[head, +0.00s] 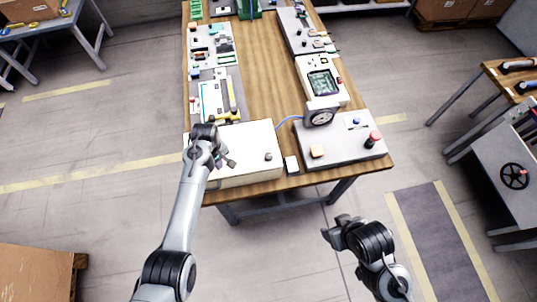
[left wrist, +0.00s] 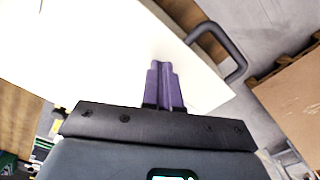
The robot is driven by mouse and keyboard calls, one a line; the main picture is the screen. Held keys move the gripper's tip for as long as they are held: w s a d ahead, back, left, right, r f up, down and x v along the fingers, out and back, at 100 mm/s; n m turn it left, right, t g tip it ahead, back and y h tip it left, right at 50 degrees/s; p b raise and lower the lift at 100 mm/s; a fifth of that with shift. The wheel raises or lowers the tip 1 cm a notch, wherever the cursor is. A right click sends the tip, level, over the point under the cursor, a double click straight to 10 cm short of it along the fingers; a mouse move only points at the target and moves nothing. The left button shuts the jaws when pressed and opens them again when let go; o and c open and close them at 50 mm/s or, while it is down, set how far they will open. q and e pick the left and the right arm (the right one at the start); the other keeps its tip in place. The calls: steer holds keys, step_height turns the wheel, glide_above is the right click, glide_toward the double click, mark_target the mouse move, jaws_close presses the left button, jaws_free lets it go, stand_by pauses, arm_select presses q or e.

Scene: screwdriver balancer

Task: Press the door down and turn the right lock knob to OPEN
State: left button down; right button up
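The door is the white top panel (head: 250,140) of a box at the near left of the wooden table. It looks flat and closed, but I cannot tell whether a small gap remains. The right lock knob (head: 268,157) is a small dark knob near its front right corner; its setting is too small to read. My left gripper (head: 229,162) is over the panel's front left part, left of the knob. In the left wrist view its purple fingers (left wrist: 160,66) are together above the white panel (left wrist: 90,50), with nothing visible between them. My right gripper (head: 335,228) hangs in front of the table, away from the box.
A dark handle (left wrist: 222,50) stands at the box's edge. Circuit boards and devices line both table sides. The middle wood strip (head: 265,75) is clear.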

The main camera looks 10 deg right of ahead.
arm_select(q)
steer(key=shift+f+b, duration=0.35)
steer(key=shift+f, duration=0.2)
arm_select(e)
steer(key=shift+a+f, duration=0.1)
steer(key=shift+f, duration=0.25)
arm_select(q)
steer(key=shift+f+b, duration=0.3)
steer(key=shift+f, duration=0.2)
arm_select(e)
steer(key=shift+f, duration=0.25)
steer(key=shift+c, duration=0.2)
